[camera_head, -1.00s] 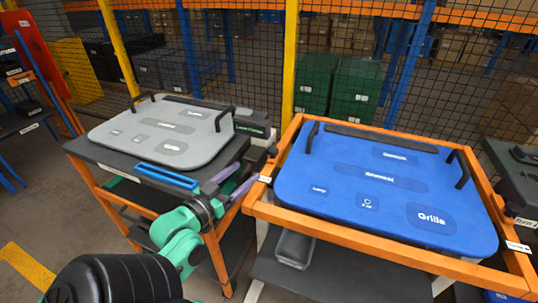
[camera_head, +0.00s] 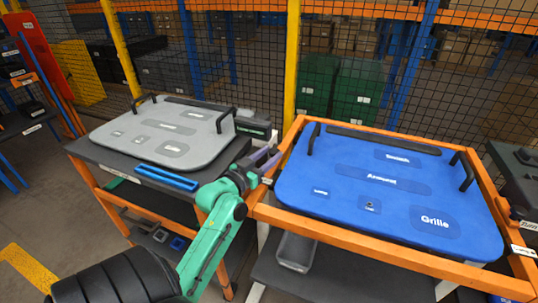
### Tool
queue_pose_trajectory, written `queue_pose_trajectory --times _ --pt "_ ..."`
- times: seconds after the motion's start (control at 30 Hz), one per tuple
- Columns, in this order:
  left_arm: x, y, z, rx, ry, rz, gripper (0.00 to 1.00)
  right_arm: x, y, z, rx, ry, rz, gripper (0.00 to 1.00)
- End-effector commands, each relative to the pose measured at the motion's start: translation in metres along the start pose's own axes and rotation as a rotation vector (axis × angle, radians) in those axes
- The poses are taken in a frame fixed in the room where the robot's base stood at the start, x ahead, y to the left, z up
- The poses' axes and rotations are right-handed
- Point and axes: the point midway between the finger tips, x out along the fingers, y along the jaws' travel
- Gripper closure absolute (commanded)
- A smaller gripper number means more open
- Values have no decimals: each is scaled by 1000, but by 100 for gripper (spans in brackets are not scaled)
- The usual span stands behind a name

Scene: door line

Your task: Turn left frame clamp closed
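A blue panel (camera_head: 390,190) lies in an orange frame (camera_head: 345,237) on the right-hand stand. The left frame clamp is on the frame's left side rail, largely hidden by my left gripper, so its position cannot be told. My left gripper (camera_head: 266,160) has purple fingers at that rail, just above a small white label (camera_head: 267,181). The fingers overlap in this view, so their gap and any contact with the clamp are unclear. My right gripper is not in view.
A grey panel (camera_head: 170,128) with black handles lies on the left-hand table beside a blue bar handle (camera_head: 167,178). A grey bin (camera_head: 295,252) sits below the frame. A mesh fence and yellow post (camera_head: 291,60) stand behind.

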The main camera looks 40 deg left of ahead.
Motion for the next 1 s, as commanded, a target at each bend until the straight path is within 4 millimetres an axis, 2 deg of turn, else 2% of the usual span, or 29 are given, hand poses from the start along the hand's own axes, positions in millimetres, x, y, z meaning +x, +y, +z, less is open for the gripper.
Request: queue_pose_trajectory --times 0.03,0.1,1.0 --pt "0 0 0 0 0 0 76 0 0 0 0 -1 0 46" --pt "0 0 0 0 0 0 100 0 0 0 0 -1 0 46" --pt "0 0 0 0 1 0 100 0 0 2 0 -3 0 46"
